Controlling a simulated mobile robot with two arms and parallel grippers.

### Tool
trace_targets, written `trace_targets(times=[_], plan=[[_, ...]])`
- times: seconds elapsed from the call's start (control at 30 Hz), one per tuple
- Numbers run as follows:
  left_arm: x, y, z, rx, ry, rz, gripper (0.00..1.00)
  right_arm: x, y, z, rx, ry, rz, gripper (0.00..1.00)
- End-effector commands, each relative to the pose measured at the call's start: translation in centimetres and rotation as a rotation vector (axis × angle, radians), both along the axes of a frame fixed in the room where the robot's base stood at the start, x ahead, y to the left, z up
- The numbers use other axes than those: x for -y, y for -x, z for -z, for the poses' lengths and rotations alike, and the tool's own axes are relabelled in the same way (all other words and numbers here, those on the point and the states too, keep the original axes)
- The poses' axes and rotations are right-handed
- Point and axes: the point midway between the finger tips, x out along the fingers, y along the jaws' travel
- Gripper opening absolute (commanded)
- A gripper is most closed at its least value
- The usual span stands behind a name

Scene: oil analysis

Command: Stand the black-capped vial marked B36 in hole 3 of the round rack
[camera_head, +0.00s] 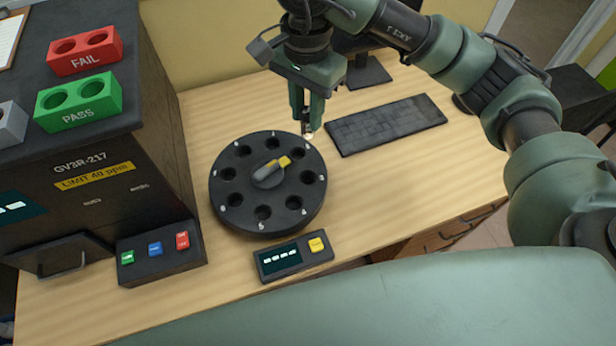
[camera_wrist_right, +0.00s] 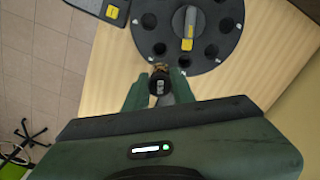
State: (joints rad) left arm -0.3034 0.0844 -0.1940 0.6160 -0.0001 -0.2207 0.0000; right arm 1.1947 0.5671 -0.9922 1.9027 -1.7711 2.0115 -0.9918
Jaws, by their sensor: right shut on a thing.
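My right gripper (camera_head: 307,126) is shut on a small vial, just past the far right edge of the round rack. In the right wrist view the black-capped vial (camera_wrist_right: 158,86) is between the fingers, cap towards the camera. Pale letters on the cap look like B36 but are small. The round black rack (camera_head: 279,200) has a ring of dark, empty-looking holes and a grey-and-yellow central handle (camera_head: 272,167). The labels 5 and 4 show at its near side; by that order, hole 3 (camera_head: 307,177) appears to be at the right. My left gripper is out of view.
A control box with a yellow button (camera_head: 316,244) lies in front of the rack. The analyser (camera_head: 110,165) stands at left, bearing the red FAIL block (camera_head: 85,51) and green PASS block (camera_head: 79,101). A keyboard (camera_head: 386,124) lies right of the rack. The table between is clear.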

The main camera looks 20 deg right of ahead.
Motion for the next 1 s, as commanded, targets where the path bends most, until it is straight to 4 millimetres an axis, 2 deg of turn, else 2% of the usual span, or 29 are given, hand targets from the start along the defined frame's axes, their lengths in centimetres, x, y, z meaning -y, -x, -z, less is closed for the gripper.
trace_targets(times=[0.3,0.5,0.77,1.0], plan=[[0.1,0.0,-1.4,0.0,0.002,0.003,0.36,0.1,0.2,8.2,-0.01,0.002,0.0,0.0],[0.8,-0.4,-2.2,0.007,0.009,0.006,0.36,0.1,0.2,12.6,-0.006,0.002,-0.003,0.0],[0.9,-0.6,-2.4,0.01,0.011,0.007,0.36,0.0,0.1,14.8,-0.002,0.0,-0.004,0.0],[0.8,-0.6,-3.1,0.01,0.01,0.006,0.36,0.1,0.1,18.1,-0.004,0.002,-0.003,0.0]])
